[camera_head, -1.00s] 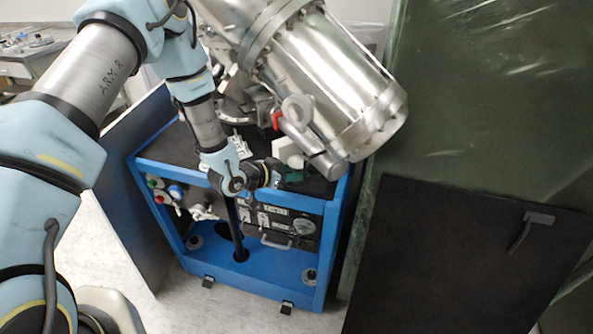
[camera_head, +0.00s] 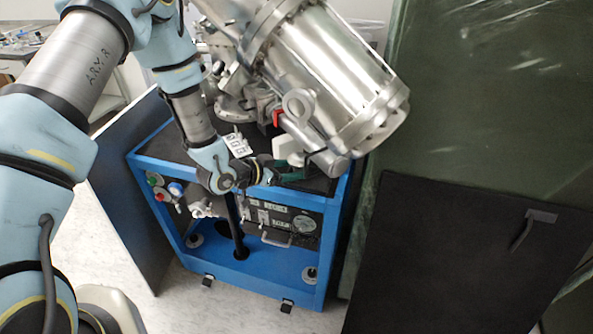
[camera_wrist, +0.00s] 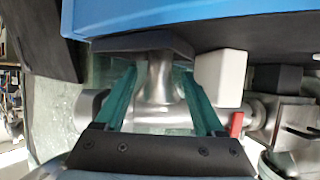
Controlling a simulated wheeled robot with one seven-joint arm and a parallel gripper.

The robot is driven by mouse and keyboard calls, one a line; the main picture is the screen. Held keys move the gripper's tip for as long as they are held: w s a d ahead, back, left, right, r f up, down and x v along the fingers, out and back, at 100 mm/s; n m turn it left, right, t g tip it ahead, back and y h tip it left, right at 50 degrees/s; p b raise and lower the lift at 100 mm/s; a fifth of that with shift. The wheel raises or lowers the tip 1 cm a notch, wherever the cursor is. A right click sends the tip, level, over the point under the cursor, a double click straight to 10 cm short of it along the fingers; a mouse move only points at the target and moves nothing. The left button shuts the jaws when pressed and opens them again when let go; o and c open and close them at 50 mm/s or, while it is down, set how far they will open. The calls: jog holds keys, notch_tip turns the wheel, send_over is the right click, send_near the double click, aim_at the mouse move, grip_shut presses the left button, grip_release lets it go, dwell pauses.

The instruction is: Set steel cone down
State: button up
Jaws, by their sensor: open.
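My gripper (camera_wrist: 158,72) has two green fingers, one on each side of the cone. They stand apart, with a gap visible beside the cone. In the head view my gripper (camera_head: 292,172) is over the black top of the blue-framed cart (camera_head: 262,278), below the big steel vessel. I cannot make out the cone there.
A white block (camera_wrist: 220,78) and a red handle (camera_wrist: 237,124) are close to my right finger in the wrist view. The large steel vessel (camera_head: 345,75) hangs over the cart top. A black panel (camera_head: 450,260) leans at right.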

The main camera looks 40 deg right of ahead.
jog(key=b+v, duration=0.2)
jog(key=v, duration=0.7)
jog(key=shift+a, duration=0.2)
jog(key=w+a+r+n+t+y, duration=0.35)
jog(key=w+a, duration=0.35)
jog(key=a, duration=0.3)
jog(key=w+a+r+n+t+y, duration=0.2)
jog(key=w+a+n+y, duration=0.4)
jog(key=a, duration=0.5)
jog(key=s+a+r+n+g+y, duration=0.1)
jog(key=s+a+r+n+g, duration=0.1)
jog(key=a, duration=0.6)
jog(key=s+a+r+n+g+y, duration=0.2)
jog(key=s+a+r+n, duration=0.3)
jog(key=s+a, duration=0.2)
jog(key=shift+a+r, duration=0.4)
jog(key=shift+a, duration=0.75)
jog(key=shift+o, duration=0.4)
